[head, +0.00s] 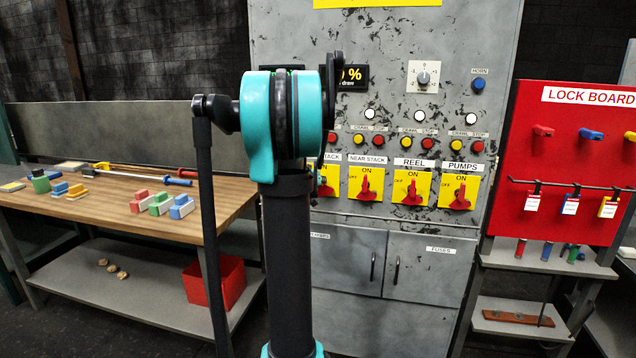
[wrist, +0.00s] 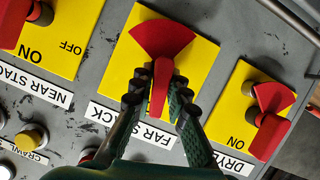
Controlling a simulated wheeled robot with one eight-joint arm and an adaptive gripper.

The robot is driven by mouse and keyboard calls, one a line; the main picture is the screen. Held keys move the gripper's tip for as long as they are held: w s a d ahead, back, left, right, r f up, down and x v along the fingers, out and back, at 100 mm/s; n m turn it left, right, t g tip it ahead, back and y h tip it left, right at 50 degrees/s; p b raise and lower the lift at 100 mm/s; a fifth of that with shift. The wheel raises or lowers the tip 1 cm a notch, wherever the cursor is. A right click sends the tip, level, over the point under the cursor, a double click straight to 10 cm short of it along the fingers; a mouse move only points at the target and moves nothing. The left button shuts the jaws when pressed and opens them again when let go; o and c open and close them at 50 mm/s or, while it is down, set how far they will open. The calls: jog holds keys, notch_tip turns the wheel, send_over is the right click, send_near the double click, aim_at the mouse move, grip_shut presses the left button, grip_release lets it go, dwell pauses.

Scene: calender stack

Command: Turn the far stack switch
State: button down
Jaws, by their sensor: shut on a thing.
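The far stack switch (wrist: 163,42) has a red handle on a yellow plate in the middle of the wrist view, which shows the panel upside down. The handle's narrow part points toward the FAR STACK label, the side where the neighbouring near stack plate bears ON. My gripper (wrist: 159,80) is shut on this narrow part, one dark finger on each side. The fingers hide the plate's lettering.
The near stack switch (head: 366,186) and dryer switch (wrist: 270,118) sit close on either side. Reel (head: 412,191) and pumps (head: 460,193) switches continue the row. Push buttons (head: 406,142) lie above. A wooden table (head: 110,220) stands left, a red lock board (head: 560,150) right.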

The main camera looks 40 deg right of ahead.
jog(key=shift+s+d+m+t+y, duration=0.15)
jog(key=shift+m+t+y, duration=0.3)
jog(key=shift+m, duration=0.45)
jog(key=c, duration=1.5)
grip_release()
jog(key=v, duration=1.2)
jog(key=shift+s, duration=0.1)
jog(key=s+a+f+n+g+y, duration=0.1)
jog(key=s+a+f+n+y, duration=0.15)
jog(key=a+f, duration=0.55)
jog(key=s+a+f+n+y, duration=0.1)
jog(key=s+a+f+y, duration=0.15)
jog(key=a+f, duration=0.6)
jog(key=s+a+f+n+g+y, duration=0.1)
jog(key=s+a+f+n, duration=0.1)
jog(key=s+a, duration=0.3)
jog(key=s+a+f+n+g+y, duration=0.1)
jog(key=s+a+f, duration=0.3)
jog(key=a, duration=0.4)
jog(key=s+a+f+n+g+y, duration=0.1)
jog(key=s+a+f+n+y, duration=0.2)
jog(key=s+a, duration=0.3)
jog(key=shift+s+a+f+g, duration=0.1)
jog(key=shift+a+f+g, duration=0.1)
jog(key=shift+a, duration=0.2)
jog(key=shift+s+a+f+g, duration=0.1)
jog(key=shift+a+f, duration=0.05)
jog(key=shift+a, duration=0.2)
